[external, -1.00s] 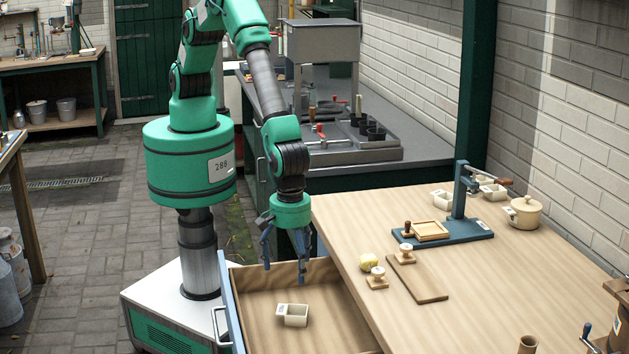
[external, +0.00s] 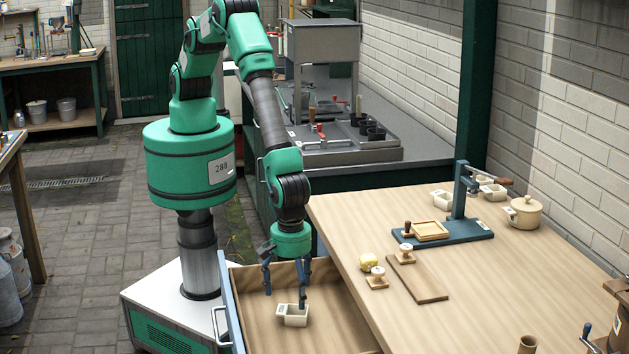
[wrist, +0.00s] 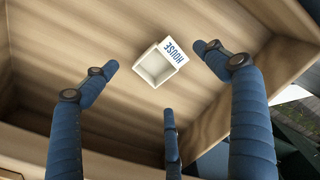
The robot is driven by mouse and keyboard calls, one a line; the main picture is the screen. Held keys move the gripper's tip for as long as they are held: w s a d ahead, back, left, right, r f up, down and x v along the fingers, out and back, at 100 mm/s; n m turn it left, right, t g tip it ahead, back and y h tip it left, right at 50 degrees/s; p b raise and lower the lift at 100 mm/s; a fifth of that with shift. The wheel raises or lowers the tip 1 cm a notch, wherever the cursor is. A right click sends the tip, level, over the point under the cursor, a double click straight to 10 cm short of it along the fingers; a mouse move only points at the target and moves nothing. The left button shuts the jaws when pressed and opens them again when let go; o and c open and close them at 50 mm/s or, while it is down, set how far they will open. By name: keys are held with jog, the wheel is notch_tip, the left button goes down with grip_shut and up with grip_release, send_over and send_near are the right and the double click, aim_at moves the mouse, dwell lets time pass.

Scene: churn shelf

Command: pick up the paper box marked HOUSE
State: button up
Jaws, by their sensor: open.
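The paper box marked HOUSE (wrist: 154,66) is a small, white, open box with a tab bearing blue letters. It lies on the floor of the open drawer (external: 340,300), and it also shows in the external view (external: 294,316). My gripper (external: 285,292) is inside the drawer's opening, pointing down, just above the box. In the wrist view its blue fingers (wrist: 160,85) are spread wide, with the box ahead of them and nothing between them. One finger overlaps the box in the external view; I cannot tell whether it touches.
The drawer's walls stand close around my gripper, with the tabletop (external: 440,318) at its right. On the table are a yellow lump (external: 369,262), wooden stamps (external: 377,278), a board (external: 417,279), a blue press (external: 459,225) and other white boxes (external: 443,200).

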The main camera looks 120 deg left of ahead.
aim_at(292, 305)
jog(key=shift+f, duration=0.1)
jog(key=shift+f+b, duration=0.3)
jog(key=shift+f, duration=2.2)
jog(key=c, duration=1.2)
